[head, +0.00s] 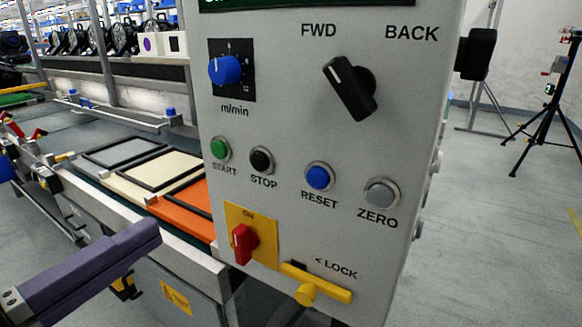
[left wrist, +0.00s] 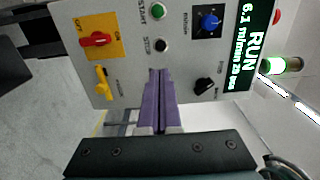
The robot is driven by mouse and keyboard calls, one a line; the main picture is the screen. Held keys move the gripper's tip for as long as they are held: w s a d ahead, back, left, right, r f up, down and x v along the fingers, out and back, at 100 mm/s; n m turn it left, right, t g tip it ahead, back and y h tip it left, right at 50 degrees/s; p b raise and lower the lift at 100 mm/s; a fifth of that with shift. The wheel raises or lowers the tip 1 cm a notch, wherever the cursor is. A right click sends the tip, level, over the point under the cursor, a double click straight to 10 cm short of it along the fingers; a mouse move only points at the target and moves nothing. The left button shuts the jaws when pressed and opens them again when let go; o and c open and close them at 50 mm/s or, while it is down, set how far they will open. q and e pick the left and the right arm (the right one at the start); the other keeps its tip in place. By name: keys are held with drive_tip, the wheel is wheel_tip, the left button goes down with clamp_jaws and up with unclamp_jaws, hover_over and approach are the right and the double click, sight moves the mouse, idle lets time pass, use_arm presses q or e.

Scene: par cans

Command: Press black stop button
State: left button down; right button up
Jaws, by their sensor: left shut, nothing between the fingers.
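The black stop button (head: 261,160) sits on the light grey control panel (head: 300,120), between the green START button (head: 221,149) and the blue RESET button (head: 319,177). My left gripper (head: 152,235) has purple fingers, shut and empty, at the lower left of the head view, apart from the panel. In the left wrist view the shut fingertips (left wrist: 161,72) appear just below the black stop button (left wrist: 161,45), pointing at the panel. The gap in depth between them is hard to judge there. My right gripper is not in view.
The panel also has a blue speed knob (head: 226,69), a black FWD/BACK switch (head: 350,88), a grey ZERO button (head: 381,192), a red switch (head: 243,243) and a yellow lock handle (head: 307,292). The display (left wrist: 255,45) reads RUN. Framed panels (head: 160,168) lie on a conveyor at left.

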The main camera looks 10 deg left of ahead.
sight(257, 164)
use_arm(q)
drive_tip(key=p+x, duration=0.1)
drive_tip(key=x, duration=1.3)
drive_tip(key=shift+w, duration=0.1)
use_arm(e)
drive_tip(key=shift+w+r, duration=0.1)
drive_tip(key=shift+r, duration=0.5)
